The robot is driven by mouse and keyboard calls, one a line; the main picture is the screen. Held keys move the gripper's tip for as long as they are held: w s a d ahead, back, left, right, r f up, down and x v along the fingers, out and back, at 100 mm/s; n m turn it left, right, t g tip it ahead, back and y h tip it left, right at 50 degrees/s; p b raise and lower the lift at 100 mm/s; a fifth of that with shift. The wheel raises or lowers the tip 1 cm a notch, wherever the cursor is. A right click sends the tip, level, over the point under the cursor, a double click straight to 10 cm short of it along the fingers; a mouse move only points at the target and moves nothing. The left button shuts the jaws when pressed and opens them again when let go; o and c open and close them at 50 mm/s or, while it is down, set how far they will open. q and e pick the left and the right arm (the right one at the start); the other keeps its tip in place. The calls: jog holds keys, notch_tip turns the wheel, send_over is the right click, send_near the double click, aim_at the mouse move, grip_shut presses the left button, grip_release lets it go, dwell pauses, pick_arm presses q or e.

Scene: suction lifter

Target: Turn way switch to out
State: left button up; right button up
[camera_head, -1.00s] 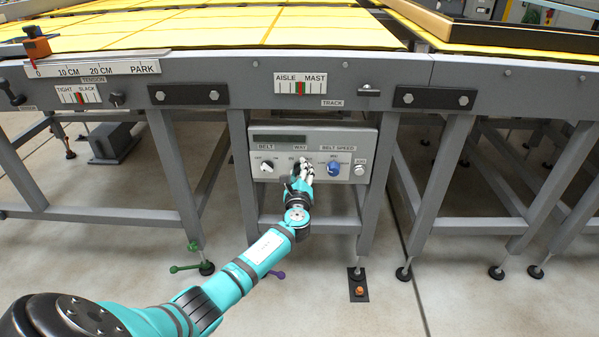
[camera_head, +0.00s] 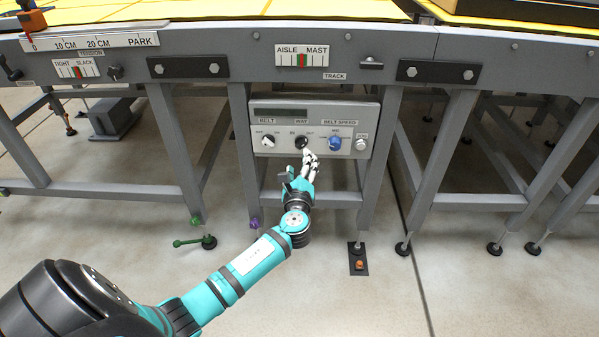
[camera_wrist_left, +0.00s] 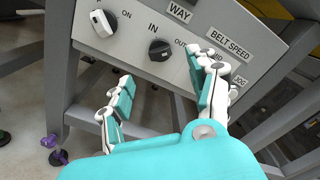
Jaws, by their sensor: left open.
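The WAY switch is a round black knob (camera_head: 301,142) on the grey control panel (camera_head: 283,112), between the labels IN on its left and OUT on its right. It also shows large in the left wrist view (camera_wrist_left: 160,49); which label it points to is hard to tell. My left gripper (camera_head: 309,160) is just below and in front of the knob, apart from it. In the left wrist view its open fingers (camera_wrist_left: 158,82) stand either side, with nothing between them. My right gripper is not in view.
A white BELT knob (camera_head: 268,141) is left of the WAY knob. A blue BELT SPEED knob (camera_head: 335,143) and a pale jog button (camera_head: 360,144) are to its right. Grey frame legs (camera_head: 375,160) flank the panel. Open floor lies in front.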

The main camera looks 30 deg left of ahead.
pick_arm(q)
jog(key=shift+v, duration=1.55)
